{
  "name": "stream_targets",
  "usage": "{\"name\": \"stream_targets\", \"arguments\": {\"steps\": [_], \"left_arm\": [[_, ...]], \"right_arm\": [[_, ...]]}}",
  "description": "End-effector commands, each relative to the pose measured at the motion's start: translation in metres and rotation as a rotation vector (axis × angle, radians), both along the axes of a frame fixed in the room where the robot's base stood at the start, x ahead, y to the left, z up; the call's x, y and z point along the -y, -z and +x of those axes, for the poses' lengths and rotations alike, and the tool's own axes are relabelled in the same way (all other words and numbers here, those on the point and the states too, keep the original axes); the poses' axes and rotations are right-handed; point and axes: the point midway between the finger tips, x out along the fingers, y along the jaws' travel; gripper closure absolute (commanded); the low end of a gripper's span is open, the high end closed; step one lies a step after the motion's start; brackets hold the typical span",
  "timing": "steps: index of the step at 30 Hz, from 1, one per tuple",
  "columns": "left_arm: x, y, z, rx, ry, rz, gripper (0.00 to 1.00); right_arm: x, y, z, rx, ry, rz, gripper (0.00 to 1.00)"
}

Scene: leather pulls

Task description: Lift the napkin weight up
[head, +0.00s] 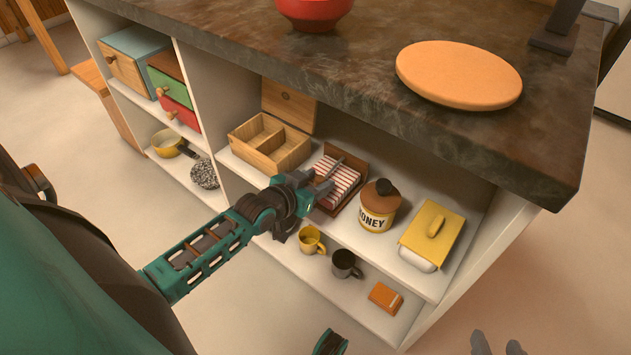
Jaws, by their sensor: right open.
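The napkin holder (361,181) is a brown wooden tray with red-and-white striped napkins (338,181) on the upper shelf. A thin dark bar, which looks like the napkin weight (339,163), lies over the napkins; its near part is hidden by my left gripper or merges with it. My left gripper (331,177) is at the left side of the holder, with its fingers over the napkins. I cannot tell whether it touches or grips the bar. My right gripper (497,346) is open at the bottom edge, low and away from the shelf.
On the upper shelf, an open wooden box (262,160) stands left of the holder; a honey jar (377,218) and yellow butter dish (432,228) stand right. Mugs (312,247) stand below. The countertop (370,80) overhangs the shelf.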

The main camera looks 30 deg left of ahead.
Motion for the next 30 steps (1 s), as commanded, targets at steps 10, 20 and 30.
{"name": "stream_targets", "arguments": {"steps": [10, 20, 30], "left_arm": [[0.0, 0.0001, -0.0004, 0.0, 0.0, 0.0, 0.86], [-0.0001, 0.0001, -0.0003, 0.0, 0.0, 0.0, 1.0], [-0.0003, -0.0048, 0.0051, -0.018, 0.0, 0.002, 1.0]], "right_arm": [[0.0009, -0.0005, 0.0007, 0.005, -0.001, -0.003, 0.49], [0.0016, -0.0003, 0.0009, 0.005, 0.0, -0.003, 0.49], [0.0027, -0.0063, 0.0014, 0.008, 0.002, -0.005, 0.49]]}}
